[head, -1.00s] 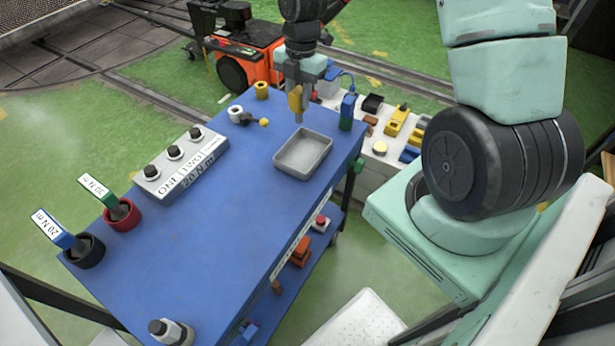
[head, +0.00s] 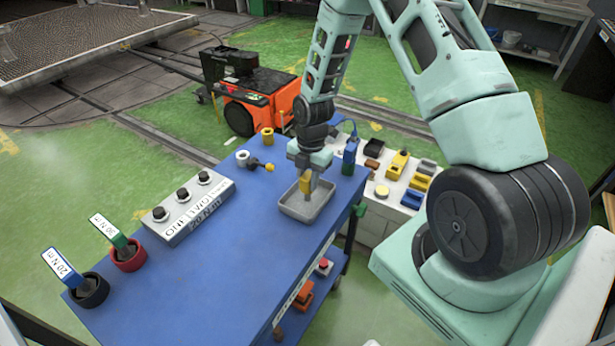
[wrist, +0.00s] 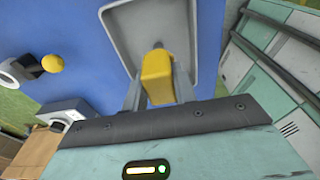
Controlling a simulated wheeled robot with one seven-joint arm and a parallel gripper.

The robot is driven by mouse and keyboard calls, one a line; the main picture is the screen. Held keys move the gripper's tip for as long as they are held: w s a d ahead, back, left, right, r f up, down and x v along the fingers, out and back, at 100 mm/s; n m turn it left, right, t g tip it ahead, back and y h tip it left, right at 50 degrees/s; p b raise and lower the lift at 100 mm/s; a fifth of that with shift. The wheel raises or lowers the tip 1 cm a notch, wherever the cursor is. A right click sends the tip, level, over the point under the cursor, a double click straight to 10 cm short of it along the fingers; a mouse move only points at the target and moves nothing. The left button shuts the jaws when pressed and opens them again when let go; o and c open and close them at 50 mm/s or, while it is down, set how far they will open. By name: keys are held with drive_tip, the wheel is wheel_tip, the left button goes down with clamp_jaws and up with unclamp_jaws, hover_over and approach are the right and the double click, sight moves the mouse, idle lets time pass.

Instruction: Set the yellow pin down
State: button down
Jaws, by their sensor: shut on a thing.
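The yellow pin (head: 306,183) is held in my gripper (head: 306,188), which is shut on it. In the wrist view the pin's yellow block (wrist: 157,76) sits between the two fingers. The pin is over the grey tray (head: 318,212) on the blue table. Its lower end is near or inside the tray; I cannot tell whether it touches the floor of the tray. The tray also shows behind the pin in the wrist view (wrist: 120,27).
The blue table (head: 235,262) carries a grey block with black knobs (head: 190,214), a white ring (head: 242,157), a yellow-headed black piece (head: 268,167) and a yellow ring (head: 267,134). A blue-green tool (head: 349,157) stands right of the tray. The table's middle front is clear.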

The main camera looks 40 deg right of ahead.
drive_tip(key=shift+f, duration=0.2)
drive_tip(key=c, duration=1.1)
unclamp_jaws()
